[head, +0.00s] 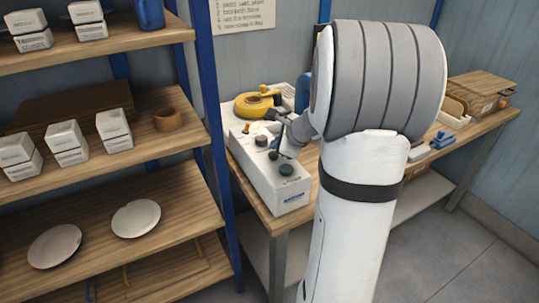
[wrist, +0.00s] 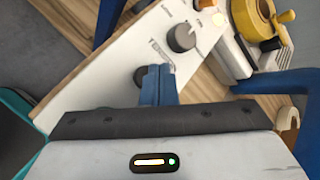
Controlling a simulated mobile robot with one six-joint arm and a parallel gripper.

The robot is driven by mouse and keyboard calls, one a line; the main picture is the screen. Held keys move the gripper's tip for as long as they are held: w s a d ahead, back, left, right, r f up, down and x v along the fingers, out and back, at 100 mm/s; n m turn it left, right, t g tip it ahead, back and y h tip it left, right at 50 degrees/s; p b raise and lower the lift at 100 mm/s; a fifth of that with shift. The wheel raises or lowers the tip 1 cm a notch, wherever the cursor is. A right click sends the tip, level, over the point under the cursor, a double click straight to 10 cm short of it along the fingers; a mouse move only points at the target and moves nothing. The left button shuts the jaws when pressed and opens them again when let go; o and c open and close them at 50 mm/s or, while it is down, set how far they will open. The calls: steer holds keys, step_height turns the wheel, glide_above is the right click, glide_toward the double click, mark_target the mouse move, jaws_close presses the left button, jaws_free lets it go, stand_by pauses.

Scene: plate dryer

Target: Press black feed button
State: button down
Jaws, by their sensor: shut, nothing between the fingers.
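A white control box (head: 268,178) stands on the wooden workbench near its left end. Its top carries a dark knob (head: 261,141), a small black button (head: 273,156) and a larger dark green button (head: 287,170). In the wrist view, the box (wrist: 105,78) shows printed labels and a grey knob (wrist: 182,38). A round black button (wrist: 140,76) lies just left of my fingertips and is partly hidden by them. My gripper (wrist: 159,72) is shut and empty, low over the panel; it also shows in the head view (head: 283,155). I cannot tell whether it touches the button.
A yellow round device (head: 254,104) stands on the bench behind the box. A blue-posted shelf (head: 215,120) with white boxes and plates (head: 136,218) is close on the left. Cardboard boxes (head: 480,94) and a blue item (head: 442,140) lie on the bench at right.

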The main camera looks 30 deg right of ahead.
steer(key=shift+f+b, duration=0.35)
steer(key=shift+f+b, duration=0.6)
stand_by(0.6)
stand_by(0.4)
steer(key=shift+r+p, duration=0.85)
steer(key=shift+r, duration=0.15)
step_height(320, 180, up, 5)
steer(key=p, duration=0.4)
stand_by(0.4)
